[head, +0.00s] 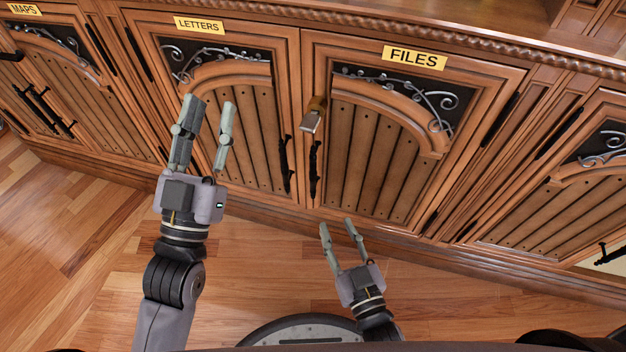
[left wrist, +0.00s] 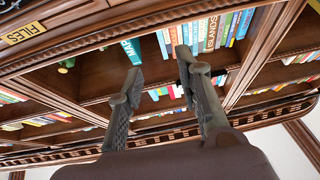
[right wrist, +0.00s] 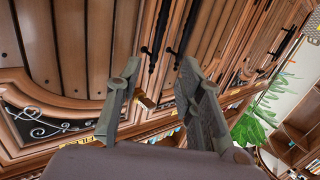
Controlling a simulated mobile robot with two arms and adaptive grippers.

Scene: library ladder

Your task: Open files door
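The files door (head: 375,150) is a wooden cabinet door under a yellow FILES label (head: 414,57), and it looks shut. Its black vertical handle (head: 314,172) is at its lower left edge. A small brass-and-grey piece (head: 314,115) sits above the handle. My left gripper (head: 210,103) is open and empty, in front of the letters door (head: 240,125), left of the files handle. My right gripper (head: 337,226) is open and empty, below the files handle and apart from it. In the right wrist view two black handles (right wrist: 158,30) (right wrist: 185,32) show beyond its fingers.
The letters door's black handle (head: 285,165) is close beside the files handle. The maps door (head: 60,85) is at the far left, and another door (head: 560,205) at the right. Wooden floor (head: 260,270) lies clear before the cabinet. Shelved books (left wrist: 210,30) show in the left wrist view.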

